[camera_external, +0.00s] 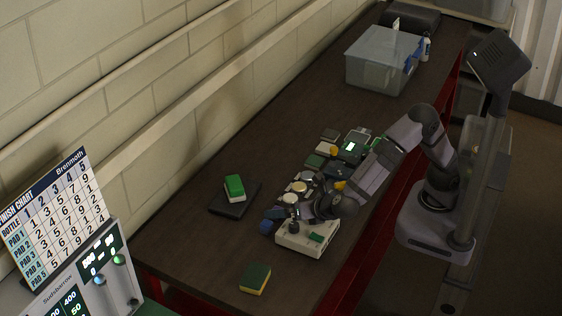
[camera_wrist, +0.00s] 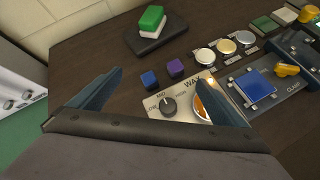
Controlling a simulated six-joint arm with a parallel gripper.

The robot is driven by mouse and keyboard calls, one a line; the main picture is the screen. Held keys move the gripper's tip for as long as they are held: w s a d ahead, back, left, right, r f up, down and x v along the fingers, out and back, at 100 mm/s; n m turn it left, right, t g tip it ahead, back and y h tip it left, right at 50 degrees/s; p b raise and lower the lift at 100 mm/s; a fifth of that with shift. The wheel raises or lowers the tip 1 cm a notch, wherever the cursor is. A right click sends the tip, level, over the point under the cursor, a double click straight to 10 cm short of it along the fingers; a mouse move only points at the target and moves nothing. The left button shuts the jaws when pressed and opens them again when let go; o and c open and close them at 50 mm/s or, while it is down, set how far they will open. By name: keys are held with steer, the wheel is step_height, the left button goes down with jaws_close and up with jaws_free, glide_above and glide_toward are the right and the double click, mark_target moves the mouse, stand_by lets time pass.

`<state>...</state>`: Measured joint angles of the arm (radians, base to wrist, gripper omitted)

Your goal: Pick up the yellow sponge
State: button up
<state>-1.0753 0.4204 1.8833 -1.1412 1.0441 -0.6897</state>
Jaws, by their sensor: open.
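The yellow sponge (camera_external: 255,278), with a dark green top, lies on the dark bench near its front end in the external view. It is not visible in the wrist view. My gripper (camera_external: 292,208) is over the row of controls behind the cream WAX box, away from the sponge. In the wrist view my gripper (camera_wrist: 172,76) has its two blue-grey fingers spread wide with nothing held between them. In the external view the fingers are partly lost among the controls.
A green and white block (camera_external: 234,187) lies on a black pad (camera_external: 222,207). The WAX box (camera_external: 307,238) with a dial stands between my gripper and the sponge. Several knobs and switches line the bench. A clear bin (camera_external: 383,62) stands far back. The bench around the sponge is clear.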

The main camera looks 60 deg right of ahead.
mark_target(264, 282)
steer(key=s+a+n+t+y, duration=0.2)
steer(key=s+a+n+y, duration=0.15)
steer(key=a, duration=0.55)
steer(key=s+a+n+t+y, duration=0.1)
steer(key=s+a+n+y, duration=0.15)
steer(key=a+n, duration=0.4)
steer(key=shift+m+h, duration=0.4)
steer(key=a+f, duration=0.1)
steer(key=f, duration=0.1)
steer(key=s+a+f, duration=0.1)
steer(key=f, duration=0.1)
steer(key=a+f, duration=0.1)
steer(key=f, duration=0.1)
steer(key=shift+s+b, duration=0.2)
steer(key=shift+b, duration=0.2)
steer(key=shift+f, duration=0.55)
steer(key=shift+p+x, duration=0.75)
steer(key=shift+x, duration=0.65)
steer(key=shift+a+p+x, duration=0.1)
steer(key=shift+p+x, duration=0.35)
steer(key=shift+x, duration=0.65)
steer(key=shift+a+p+x, duration=0.15)
steer(key=shift+p+x, duration=0.3)
steer(key=shift+x, duration=0.7)
steer(key=shift+r, duration=0.1)
steer(key=c, duration=1.1)
